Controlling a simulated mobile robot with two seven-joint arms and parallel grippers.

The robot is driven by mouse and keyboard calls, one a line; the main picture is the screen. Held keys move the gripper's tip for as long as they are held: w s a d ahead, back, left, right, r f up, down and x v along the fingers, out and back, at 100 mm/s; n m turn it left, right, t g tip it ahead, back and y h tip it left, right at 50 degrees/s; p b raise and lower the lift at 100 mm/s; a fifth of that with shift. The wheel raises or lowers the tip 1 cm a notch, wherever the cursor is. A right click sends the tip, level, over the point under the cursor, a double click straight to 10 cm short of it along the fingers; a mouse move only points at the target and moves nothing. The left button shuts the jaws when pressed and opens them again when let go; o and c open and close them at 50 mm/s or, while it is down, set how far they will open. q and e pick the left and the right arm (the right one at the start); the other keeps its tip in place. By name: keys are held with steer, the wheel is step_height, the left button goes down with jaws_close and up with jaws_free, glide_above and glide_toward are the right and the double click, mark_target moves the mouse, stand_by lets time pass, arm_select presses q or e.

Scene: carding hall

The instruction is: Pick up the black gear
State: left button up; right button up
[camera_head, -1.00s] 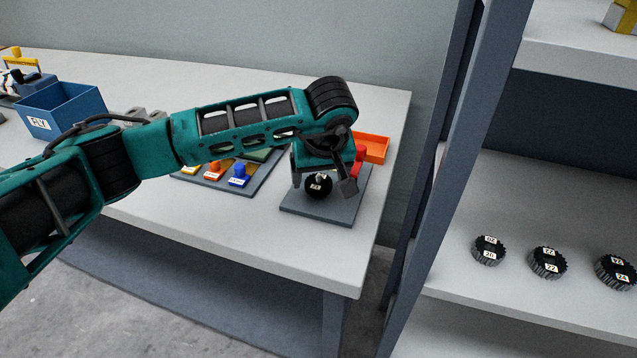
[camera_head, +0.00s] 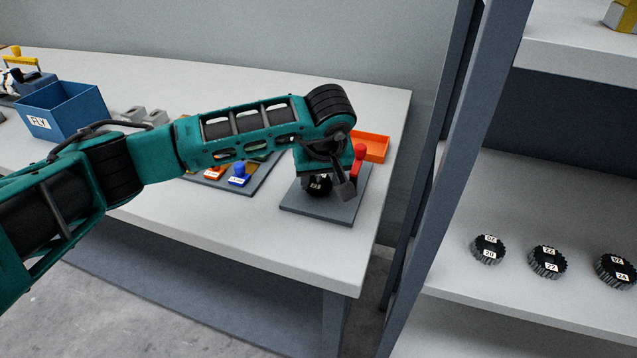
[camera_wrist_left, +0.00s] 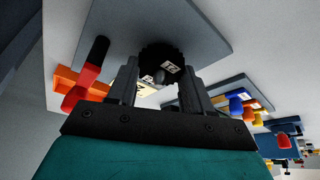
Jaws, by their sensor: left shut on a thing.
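The black gear (camera_head: 317,186) carries a white label and sits at the grey plate (camera_head: 322,212) near the table's right end. My left gripper (camera_head: 322,189) points down over it and is shut on it, with one finger on each side. The gear (camera_wrist_left: 158,54) also shows between the left gripper's fingers (camera_wrist_left: 160,72) in the left wrist view. In the head view, the gripper hides much of the gear, and I cannot tell whether it touches the plate. My right gripper is not in view.
A red-topped post (camera_head: 359,158) and an orange tray (camera_head: 372,146) stand close to my left gripper. A board with coloured knobs (camera_head: 255,180) and a blue bin (camera_head: 62,110) lie leftward.

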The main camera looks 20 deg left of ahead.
arm_select(q)
steer(key=shift+c, duration=0.8)
steer(key=shift+r, duration=0.1)
step_height(320, 180, up, 24)
steer(key=p, duration=0.3)
steer(key=shift+p, duration=0.4)
